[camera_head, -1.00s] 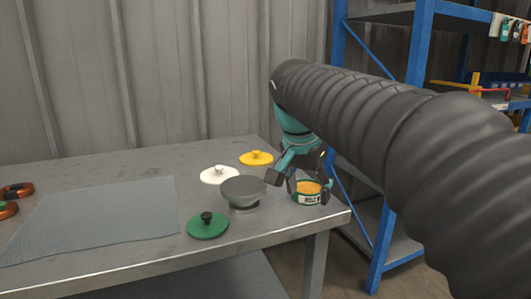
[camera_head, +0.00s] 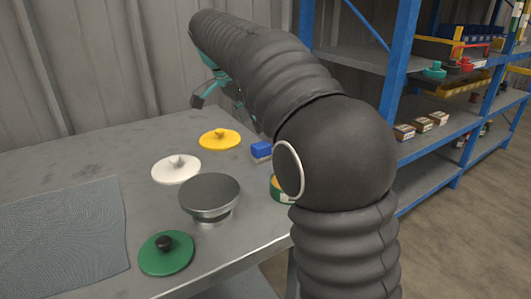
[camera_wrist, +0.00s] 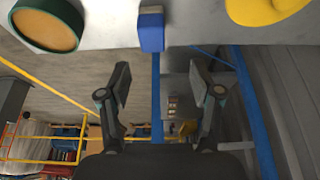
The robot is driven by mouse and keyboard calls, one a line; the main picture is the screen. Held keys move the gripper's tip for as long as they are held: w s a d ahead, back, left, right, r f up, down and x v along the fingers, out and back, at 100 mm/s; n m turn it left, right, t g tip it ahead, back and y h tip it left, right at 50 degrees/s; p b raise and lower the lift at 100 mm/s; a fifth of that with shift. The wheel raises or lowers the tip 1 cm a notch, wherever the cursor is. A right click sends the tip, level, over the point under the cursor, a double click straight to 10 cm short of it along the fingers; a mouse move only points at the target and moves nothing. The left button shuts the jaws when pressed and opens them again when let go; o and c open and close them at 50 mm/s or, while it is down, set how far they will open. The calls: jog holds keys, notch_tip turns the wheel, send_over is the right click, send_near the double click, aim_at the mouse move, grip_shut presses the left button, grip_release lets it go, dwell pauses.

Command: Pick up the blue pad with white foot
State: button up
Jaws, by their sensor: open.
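The small blue pad (camera_head: 262,149) sits on the table near its right edge, beside the yellow disc. A thin pale strip, the foot (camera_head: 259,159), shows under it. In the wrist view the blue pad (camera_wrist: 151,37) is near the top centre, above the gap between the fingers. My gripper (camera_wrist: 161,70) is open and empty, with its two fingers wide apart. In the head view my gripper (camera_head: 220,97) is above the table beyond the pad, partly hidden behind my arm. It is not touching the pad.
A yellow disc (camera_head: 220,139), white disc (camera_head: 176,169), grey round stand (camera_head: 209,192) and green disc (camera_head: 166,254) stand nearby. A green-rimmed can (camera_head: 280,190) is partly behind my arm. A grey mat (camera_head: 60,240) lies left. Blue shelving (camera_head: 398,80) stands right.

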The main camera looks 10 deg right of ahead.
jog(key=x, duration=0.2)
jog(key=shift+d+f, duration=0.1)
jog(key=shift+f, duration=0.25)
jog(key=x, duration=0.2)
jog(key=s+x, duration=0.1)
jog(key=x, duration=0.1)
jog(key=shift+f+b, duration=0.35)
jog(key=shift+b, duration=0.05)
jog(key=shift+w+f, duration=0.15)
jog(key=shift+f, duration=0.25)
grip_shut()
